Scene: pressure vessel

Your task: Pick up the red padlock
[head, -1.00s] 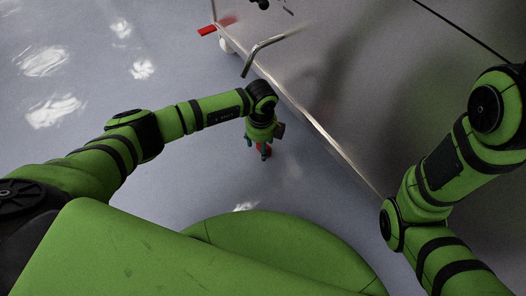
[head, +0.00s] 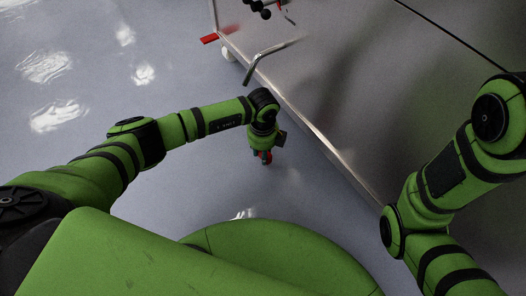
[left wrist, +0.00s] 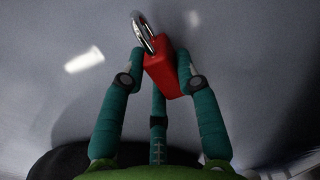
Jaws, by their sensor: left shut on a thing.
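The red padlock (left wrist: 165,73) with its silver shackle (left wrist: 144,34) is between the fingers of my left gripper (left wrist: 163,72) in the left wrist view. The fingers press on both sides of its body and the shackle points away, tilted slightly left.
A large metal cart (head: 345,110) fills the upper right, with a bent handle (head: 262,58), a white wheel (head: 228,54) and a red piece (head: 209,39) near its corner. Dark knobs (head: 262,8) stand on its top. The grey floor (head: 150,40) to the left is clear.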

